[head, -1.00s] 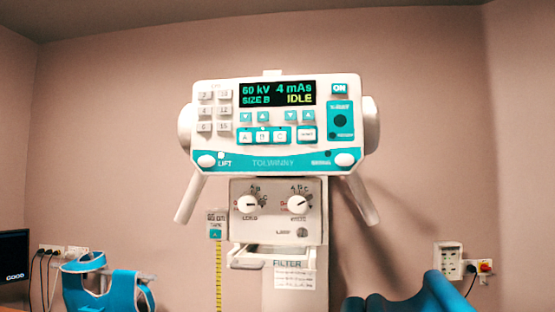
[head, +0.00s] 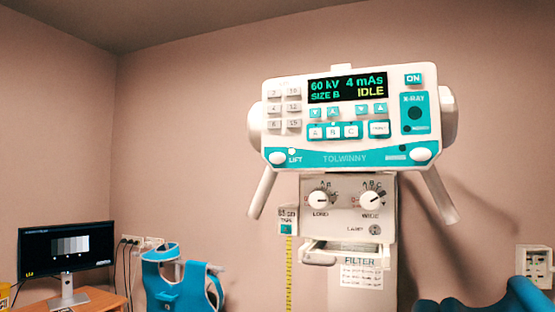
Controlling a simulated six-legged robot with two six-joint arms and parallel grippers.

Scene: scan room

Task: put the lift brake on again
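The white and teal X-ray unit (head: 345,158) labelled TOLWINNY stands at the centre right. A white oval knob (head: 277,158) sits at the lower left of its panel, beside the word LIFT. A small pale round spot (head: 291,151) is just above that word. I cannot tell from the picture whether the brake is on. A similar white knob (head: 420,154) is at the lower right, near a label too small to read. The display (head: 347,87) reads 60 kV, 4 mAs, SIZE B, IDLE. Neither of my grippers is in view.
Below the panel are two dials (head: 319,201), a handle (head: 320,259) and a yellow tape (head: 289,275). A slanted handle (head: 263,192) hangs at the unit's left. A monitor (head: 67,252) on a desk and a blue vest-like item (head: 180,280) are at left. A blue padded thing (head: 520,297) is lower right.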

